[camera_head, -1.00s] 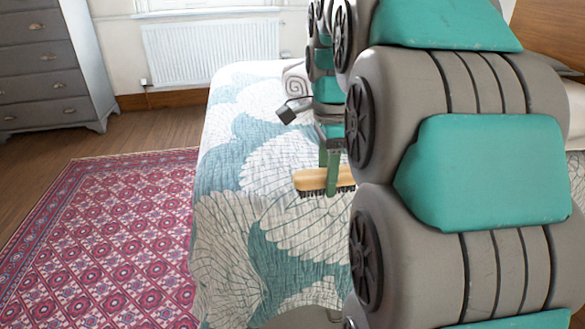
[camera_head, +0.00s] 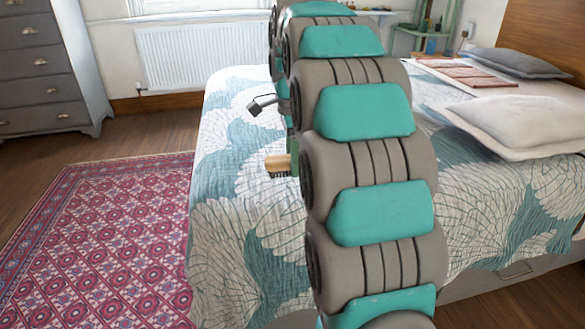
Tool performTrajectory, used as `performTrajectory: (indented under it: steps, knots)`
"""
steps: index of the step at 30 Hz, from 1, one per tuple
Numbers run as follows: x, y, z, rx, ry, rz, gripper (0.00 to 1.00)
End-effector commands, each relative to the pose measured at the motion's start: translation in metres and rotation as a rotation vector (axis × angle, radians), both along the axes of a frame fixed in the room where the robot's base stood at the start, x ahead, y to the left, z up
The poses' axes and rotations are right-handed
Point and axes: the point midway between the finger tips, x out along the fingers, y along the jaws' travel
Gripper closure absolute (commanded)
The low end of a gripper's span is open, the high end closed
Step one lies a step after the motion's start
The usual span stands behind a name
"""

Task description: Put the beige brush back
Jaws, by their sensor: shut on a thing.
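The beige brush (camera_head: 277,162) shows its left end, a light wooden back with dark bristles pointing down. The rest of it is hidden behind my arm. My gripper (camera_head: 293,163) is mostly hidden by my own arm links; only a sliver of green finger shows beside the brush. It is shut on the brush, which appears above the bed (camera_head: 235,215). I cannot tell the exact height of the brush above the cover.
White and grey pillows (camera_head: 525,122) lie on the bed at the right, near a board with reddish-brown panels (camera_head: 462,73). A green shelf (camera_head: 425,40) with small items stands behind. A grey dresser (camera_head: 45,75) is at the left. The patterned rug (camera_head: 105,240) is clear.

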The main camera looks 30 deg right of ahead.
Motion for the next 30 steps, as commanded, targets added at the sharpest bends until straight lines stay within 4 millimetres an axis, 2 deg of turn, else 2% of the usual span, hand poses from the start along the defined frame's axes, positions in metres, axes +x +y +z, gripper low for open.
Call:
performTrajectory:
  steps: [7,19,20,27,30]
  knots:
    - [-0.001,0.0,-0.026,0.0,0.002,0.001,0.95]
    - [0.0,0.0,-0.032,0.0,-0.001,0.0,0.95]
    - [0.0,0.0,-0.031,0.0,-0.001,0.0,0.4]
    - [0.0,0.0,-0.031,0.0,-0.001,0.0,0.13]
    - [0.0,0.0,-0.031,0.0,-0.001,0.0,0.13]
